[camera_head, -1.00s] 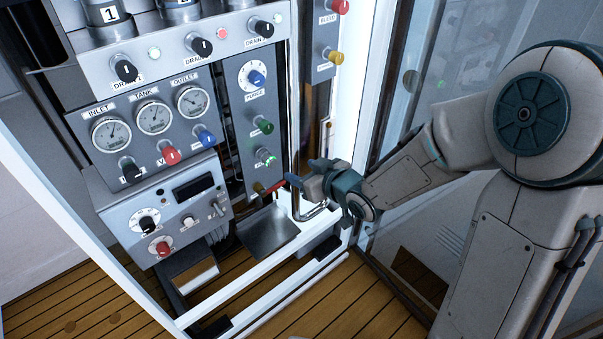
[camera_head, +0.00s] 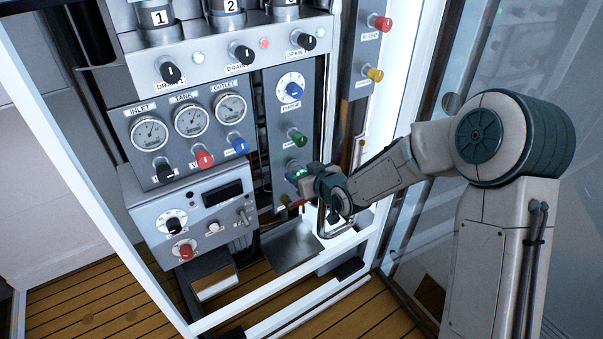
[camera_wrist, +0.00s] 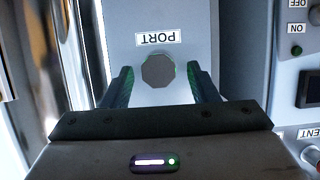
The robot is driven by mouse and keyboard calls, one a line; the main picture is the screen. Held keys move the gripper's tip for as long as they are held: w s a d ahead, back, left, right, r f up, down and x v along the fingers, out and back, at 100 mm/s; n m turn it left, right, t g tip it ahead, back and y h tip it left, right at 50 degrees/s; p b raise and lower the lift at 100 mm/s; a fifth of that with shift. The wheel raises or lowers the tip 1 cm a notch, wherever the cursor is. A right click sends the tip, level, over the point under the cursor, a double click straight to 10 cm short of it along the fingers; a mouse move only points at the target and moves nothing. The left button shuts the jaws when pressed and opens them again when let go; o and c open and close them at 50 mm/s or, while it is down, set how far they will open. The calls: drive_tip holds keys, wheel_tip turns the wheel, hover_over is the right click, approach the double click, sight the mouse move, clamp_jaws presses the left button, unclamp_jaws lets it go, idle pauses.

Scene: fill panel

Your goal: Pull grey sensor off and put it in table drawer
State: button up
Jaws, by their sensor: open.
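A grey eight-sided piece (camera_wrist: 158,71) sits on the grey panel face at a label reading PORT, upside down in the wrist view. It may be the grey sensor; I cannot tell for sure. My gripper (camera_wrist: 159,84) is open, with one green-tinted finger on each side of this piece and gaps between. In the head view my gripper (camera_head: 293,178) is at the lower part of the narrow right-hand panel and hides what lies behind it. No table drawer shows in either view.
A green knob (camera_head: 297,138) and blue dial (camera_head: 292,89) sit above my gripper. A control box (camera_head: 196,217) stands to its left. A metal tray (camera_head: 291,246) and white frame bars (camera_head: 290,293) lie below. A glass door (camera_head: 500,60) stands at right.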

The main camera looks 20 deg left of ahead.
drive_tip(key=shift+w+a, duration=0.15)
drive_tip(key=c, duration=1)
drive_tip(key=shift+c, duration=0.2)
drive_tip(key=shift+s+d, duration=0.8)
drive_tip(key=shift+d, duration=0.2)
drive_tip(key=shift+s+d, duration=0.8)
drive_tip(key=shift+d, duration=0.15)
